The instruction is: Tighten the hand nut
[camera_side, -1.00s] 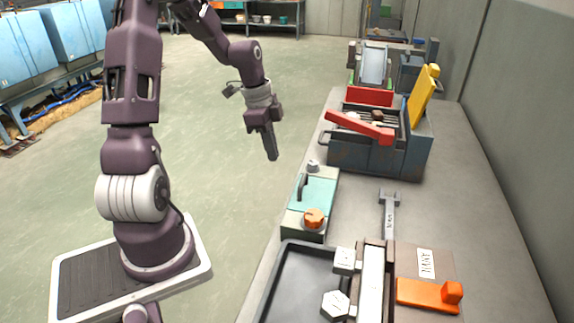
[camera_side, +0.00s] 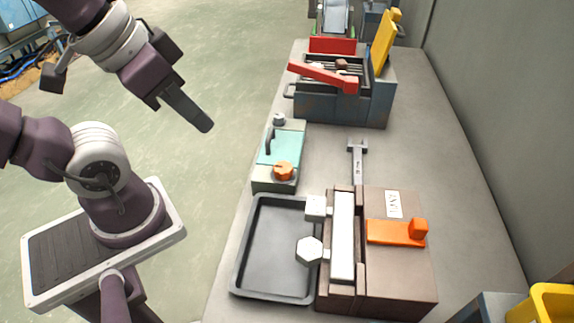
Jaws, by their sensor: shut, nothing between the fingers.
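A white hexagonal nut (camera_side: 309,251) sits on a short stem at the left side of a brown clamp-like fixture (camera_side: 385,280). A white block (camera_side: 316,207) is just behind it on the same side. A white bar (camera_side: 342,235) runs along the fixture. My gripper (camera_side: 203,124) is shut and empty, in the air over the floor left of the bench. It is well apart from the nut, behind and to its left. Its fingers point down and to the right. Which part is the hand nut is not labelled.
A black tray (camera_side: 250,285) lies left of the fixture, below the nut. An orange lever (camera_side: 395,232) is on top of the fixture. Behind are a teal box (camera_side: 281,148) with an orange knob, a wrench (camera_side: 357,160) and a grey bin (camera_side: 345,105). Bench right of the wrench is clear.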

